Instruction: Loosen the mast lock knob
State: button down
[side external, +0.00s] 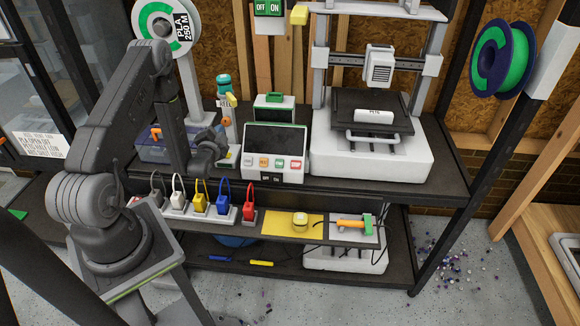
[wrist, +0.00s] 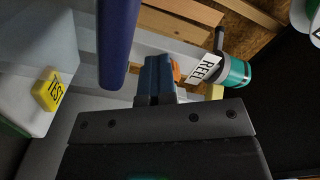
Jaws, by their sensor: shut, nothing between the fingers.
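My gripper (side external: 212,150) is low over the left part of the bench, just left of the control panel in the side view. In the wrist view its blue-grey fingers (wrist: 156,78) are together, with nothing seen between them. A small orange round part (wrist: 175,71) shows just behind the fingertips, partly hidden; it may be the mast lock knob, but I cannot tell for sure, nor whether the fingers touch it. The pale mast (side external: 193,85) stands behind my arm and carries a white reel with a green ring (side external: 165,25).
A teal-topped item (side external: 223,84) stands beside the mast; in the wrist view it has a REEL label (wrist: 207,68). The control panel (side external: 275,152) and printer (side external: 372,145) are to the right. A blue bin (side external: 160,150) is at left.

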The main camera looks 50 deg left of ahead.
jog(key=shift+w+a+f, duration=0.25)
jog(key=shift+w+f, duration=0.2)
jog(key=shift+s+a+f, duration=0.1)
jog(key=shift+s+a, duration=0.1)
jog(key=shift+a, duration=0.05)
jog(key=shift+s+d+f, duration=0.1)
jog(key=shift+s+d, duration=0.1)
jog(key=shift+s, duration=0.15)
jog(key=v, duration=0.5)
jog(key=shift+d, duration=0.25)
